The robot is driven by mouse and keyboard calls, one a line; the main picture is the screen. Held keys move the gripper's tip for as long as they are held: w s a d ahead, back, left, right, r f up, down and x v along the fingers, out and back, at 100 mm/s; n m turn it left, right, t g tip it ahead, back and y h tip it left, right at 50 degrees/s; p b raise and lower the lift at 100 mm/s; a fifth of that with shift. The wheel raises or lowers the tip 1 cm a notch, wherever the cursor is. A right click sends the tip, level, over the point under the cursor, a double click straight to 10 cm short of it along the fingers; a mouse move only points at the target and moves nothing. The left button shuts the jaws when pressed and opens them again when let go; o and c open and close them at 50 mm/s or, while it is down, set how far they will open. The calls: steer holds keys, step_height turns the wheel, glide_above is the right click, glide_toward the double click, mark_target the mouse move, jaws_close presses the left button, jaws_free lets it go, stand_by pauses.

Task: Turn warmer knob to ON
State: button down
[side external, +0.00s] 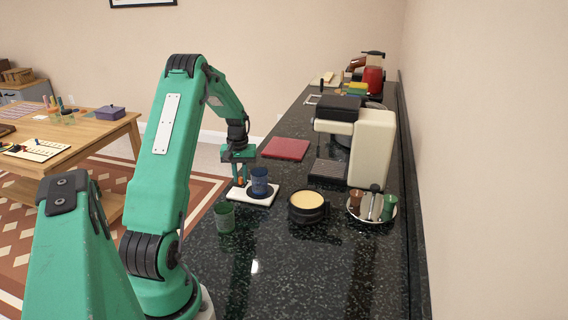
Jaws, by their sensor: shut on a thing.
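The warmer is a small white slab (262,200) with a dark round plate, lying on the dark counter in the side view. A blue cup (259,182) stands upright on its plate. The warmer knob (241,182) shows as a small orange spot at the slab's left end, mostly hidden by my fingers. My green gripper (240,179) points down over that end, its fingers shut on the knob, just left of the blue cup. The knob's markings and setting are too small to read.
A green cup (224,216) stands in front of the warmer. A dark pot (308,206) with a pale top is to its right, near a round tray (351,210) with small items. A cream coffee machine (371,150) and a red mat (286,149) lie behind. The near counter is mostly clear.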

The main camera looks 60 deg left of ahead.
mark_target(241, 177)
steer(key=m, duration=0.5)
steer(key=shift+m, duration=0.4)
steer(key=c, duration=1.3)
jaws_free()
steer(key=shift+c, duration=0.2)
steer(key=shift+r, duration=3.95)
